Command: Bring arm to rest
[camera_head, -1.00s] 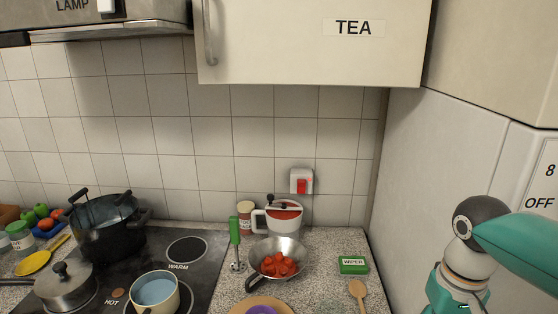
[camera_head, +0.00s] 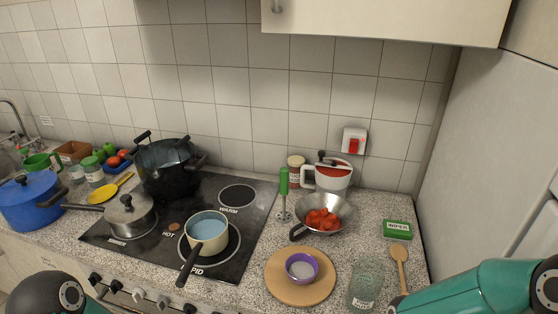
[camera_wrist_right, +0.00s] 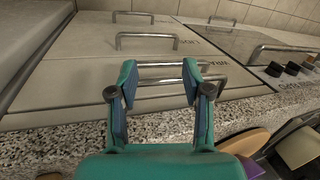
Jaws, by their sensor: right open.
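My right gripper (camera_wrist_right: 158,78) is open and empty in the right wrist view, with its two teal fingers apart. It is over the granite counter edge (camera_wrist_right: 60,142), with drawer fronts and metal handles beyond the fingers. In the head view only teal and dark links of my right arm show at the bottom right; its fingers are out of that picture. A dark joint of my left arm shows at the bottom left, and the left gripper is not in view.
The wooden board (camera_head: 312,290) with a purple bowl (camera_head: 301,267), a glass jar (camera_head: 365,284) and a wooden spoon (camera_head: 400,262) stand near my right arm. The stove (camera_head: 150,242) holds pots. A pan of red pieces (camera_head: 322,216) and a green box (camera_head: 397,230) are behind.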

